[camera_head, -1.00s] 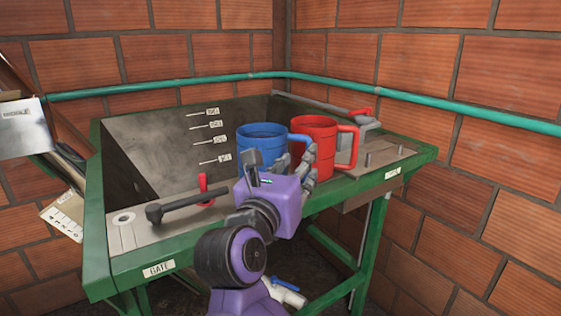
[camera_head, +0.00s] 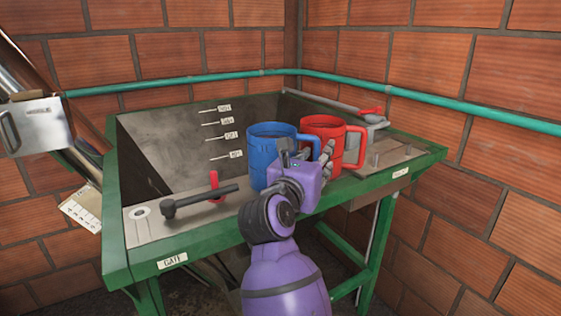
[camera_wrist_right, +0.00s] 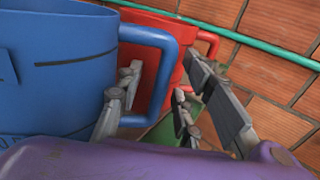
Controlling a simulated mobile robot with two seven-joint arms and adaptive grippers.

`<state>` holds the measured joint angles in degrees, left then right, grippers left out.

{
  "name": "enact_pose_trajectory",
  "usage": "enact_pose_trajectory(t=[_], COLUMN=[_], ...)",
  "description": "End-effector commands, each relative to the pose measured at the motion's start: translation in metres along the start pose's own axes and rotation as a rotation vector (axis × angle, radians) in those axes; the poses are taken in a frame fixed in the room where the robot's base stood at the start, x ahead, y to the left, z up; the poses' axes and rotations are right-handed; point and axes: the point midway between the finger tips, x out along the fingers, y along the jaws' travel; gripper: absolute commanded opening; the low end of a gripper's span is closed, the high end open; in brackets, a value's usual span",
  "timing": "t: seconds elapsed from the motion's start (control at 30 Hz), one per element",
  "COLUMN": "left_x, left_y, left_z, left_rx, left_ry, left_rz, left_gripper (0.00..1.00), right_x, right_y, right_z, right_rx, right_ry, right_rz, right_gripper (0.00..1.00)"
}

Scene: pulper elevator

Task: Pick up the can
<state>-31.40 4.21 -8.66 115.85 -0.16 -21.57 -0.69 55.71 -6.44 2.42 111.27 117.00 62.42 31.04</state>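A blue mug-like can (camera_head: 264,145) with a side handle stands on the rim of the green-framed tub. A red one (camera_head: 337,135) stands just behind it to the right. My right gripper (camera_head: 317,160) is at the blue can's handle side, partly hiding its lower right. In the right wrist view the blue can (camera_wrist_right: 60,75) fills the left, with its handle (camera_wrist_right: 168,70) between the spread fingers of my right gripper (camera_wrist_right: 163,80). One finger is at the handle's opening and the other is outside it; contact is unclear. The red can (camera_wrist_right: 190,45) is behind. My left gripper is not in view.
The tub (camera_head: 172,252) has a dark lever (camera_head: 200,200) and a red handle (camera_head: 216,186) on its front ledge. A green pipe (camera_head: 440,101) runs along the brick walls. A metal box (camera_head: 38,125) is at the left. Open floor lies in front.

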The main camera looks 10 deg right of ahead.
Motion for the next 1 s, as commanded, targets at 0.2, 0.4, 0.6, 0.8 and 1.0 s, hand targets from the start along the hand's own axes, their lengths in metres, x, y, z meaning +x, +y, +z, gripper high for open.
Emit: enact_pose_trajectory(t=[0.2, 0.4, 0.6, 0.8, 1.0], left_x=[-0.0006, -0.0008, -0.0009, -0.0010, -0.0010], left_y=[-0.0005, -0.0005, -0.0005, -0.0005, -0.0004], left_z=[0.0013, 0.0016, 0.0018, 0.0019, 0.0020], left_rx=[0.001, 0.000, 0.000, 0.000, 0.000], left_ry=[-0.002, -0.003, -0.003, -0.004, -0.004], left_rz=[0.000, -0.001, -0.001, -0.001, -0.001], left_gripper=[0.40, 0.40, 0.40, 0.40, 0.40], right_x=[-0.0002, -0.0003, -0.0004, -0.0008, -0.0007], right_y=[-0.0001, -0.0001, -0.0001, 0.0001, 0.0002], right_z=[-0.0002, -0.0002, -0.0002, 0.0023, 0.0080], right_rx=[-0.001, -0.001, -0.001, 0.003, 0.004], right_ry=[0.000, 0.000, 0.000, -0.005, -0.006], right_rz=[0.000, 0.000, 0.000, 0.001, 0.001], right_gripper=[0.05, 0.00, 0.00, 0.00, 0.00])
